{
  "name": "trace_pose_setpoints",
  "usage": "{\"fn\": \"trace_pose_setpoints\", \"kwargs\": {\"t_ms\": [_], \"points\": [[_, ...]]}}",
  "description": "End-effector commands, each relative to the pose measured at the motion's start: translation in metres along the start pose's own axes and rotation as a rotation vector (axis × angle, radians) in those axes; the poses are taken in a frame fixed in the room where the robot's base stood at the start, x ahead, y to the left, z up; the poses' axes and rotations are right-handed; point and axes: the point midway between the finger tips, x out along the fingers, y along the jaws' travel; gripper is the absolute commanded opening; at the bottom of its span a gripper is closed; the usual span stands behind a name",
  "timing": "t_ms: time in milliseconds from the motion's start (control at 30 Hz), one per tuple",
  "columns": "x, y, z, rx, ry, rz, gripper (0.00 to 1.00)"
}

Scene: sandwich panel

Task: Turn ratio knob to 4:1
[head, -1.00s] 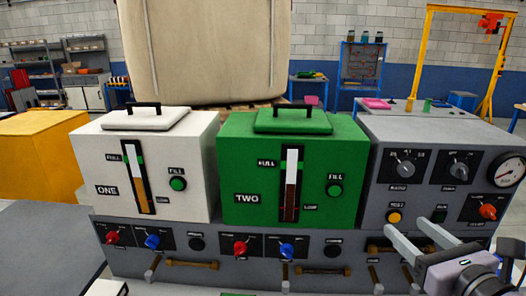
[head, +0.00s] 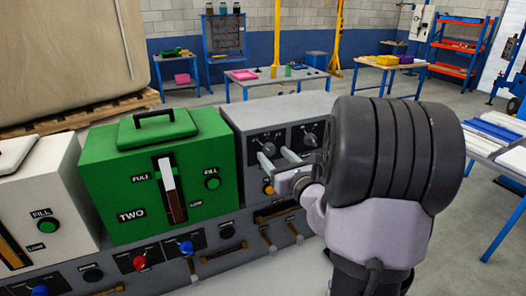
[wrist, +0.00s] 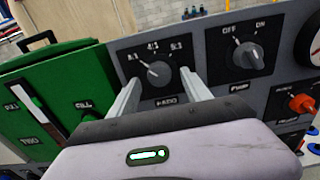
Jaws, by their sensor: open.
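The ratio knob (wrist: 158,73) is a dark grey dial on a black plate in the wrist view, with three marks above it. Its white pointer leans to the upper left, toward the leftmost mark, which looks like 3:1; 4:1 is the middle mark. The knob also shows in the head view (head: 267,147). My gripper (wrist: 160,78) is open, one pale finger on each side of the knob's lower part. In the head view my gripper (head: 275,153) is at the grey panel, just in front of the knob. I cannot tell whether the fingers touch it.
The pump knob (wrist: 247,55) with OFF and ON marks is just right of the ratio knob. A red-orange knob (wrist: 302,103) is lower right. The green TWO box (wrist: 60,95) stands close on the left.

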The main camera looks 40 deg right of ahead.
Motion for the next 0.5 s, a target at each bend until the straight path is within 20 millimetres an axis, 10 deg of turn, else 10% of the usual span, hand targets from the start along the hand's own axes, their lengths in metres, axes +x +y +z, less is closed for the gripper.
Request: {"fn": "trace_pose_setpoints", "kwargs": {"t_ms": [400, 500], "points": [[0.017, 0.0, 0.001, 0.001, -0.001, 0.0, 0.57], [0.017, 0.0, 0.001, 0.001, -0.001, 0.0, 0.39]]}}
